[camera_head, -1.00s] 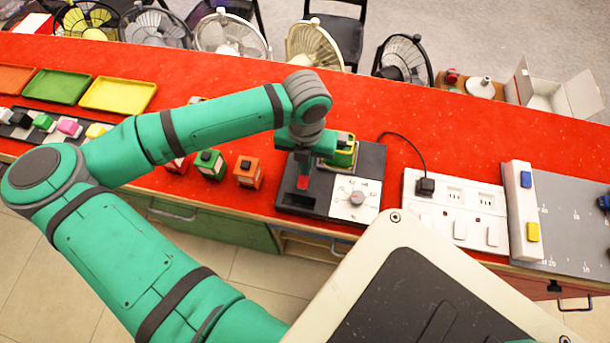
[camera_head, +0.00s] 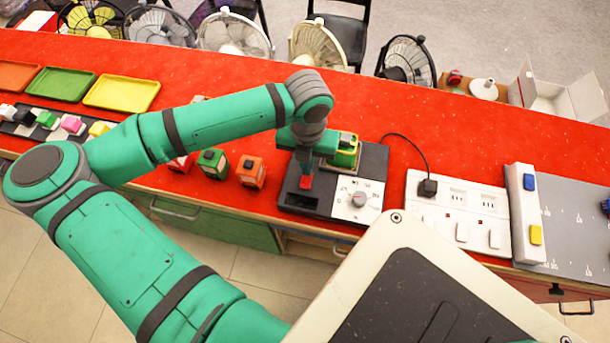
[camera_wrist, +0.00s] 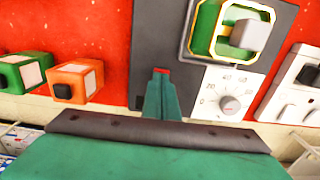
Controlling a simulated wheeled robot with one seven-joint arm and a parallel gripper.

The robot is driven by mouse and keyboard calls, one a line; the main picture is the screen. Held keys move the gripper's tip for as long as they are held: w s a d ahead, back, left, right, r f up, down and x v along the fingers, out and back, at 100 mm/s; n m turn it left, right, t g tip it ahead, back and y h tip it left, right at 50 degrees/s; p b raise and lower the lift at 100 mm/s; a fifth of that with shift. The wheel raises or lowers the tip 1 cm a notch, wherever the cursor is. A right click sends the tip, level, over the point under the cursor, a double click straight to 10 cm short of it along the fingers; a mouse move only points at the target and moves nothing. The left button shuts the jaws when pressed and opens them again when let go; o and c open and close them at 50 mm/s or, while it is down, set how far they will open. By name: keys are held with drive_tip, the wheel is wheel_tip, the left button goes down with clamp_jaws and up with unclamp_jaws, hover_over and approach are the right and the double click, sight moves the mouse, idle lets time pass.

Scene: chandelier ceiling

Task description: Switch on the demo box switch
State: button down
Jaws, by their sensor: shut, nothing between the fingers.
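The demo box (camera_head: 374,173) is a dark grey box at the front edge of the red table, with a white dial panel (camera_head: 345,206) and a green-and-yellow framed block (camera_head: 343,158) on top. It also fills the upper middle of the wrist view (camera_wrist: 158,30). In the wrist view my gripper (camera_wrist: 161,78) is shut and empty. A small red patch shows at its tips; I cannot tell whether it is the switch or whether they touch.
Green (camera_head: 212,163) and orange (camera_head: 250,171) button blocks stand left of the box. A white socket strip (camera_head: 455,202) with a plugged-in black cable lies to the right. Yellow (camera_head: 122,92) and green (camera_head: 60,85) trays lie at the back left. Red tabletop behind the box is clear.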

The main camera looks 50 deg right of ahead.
drive_tip(key=shift+s+d, duration=0.2)
drive_tip(key=shift+a, duration=0.15)
drive_tip(key=shift+w+f, duration=0.15)
drive_tip(key=shift+f, duration=0.2)
idle(0.3)
drive_tip(key=shift+f, duration=0.4)
drive_tip(key=shift+r, duration=0.1)
drive_tip(key=shift+w+r, duration=0.1)
drive_tip(key=shift+r, duration=1.55)
drive_tip(key=shift+s+r, duration=0.2)
drive_tip(key=shift+r, duration=1.6)
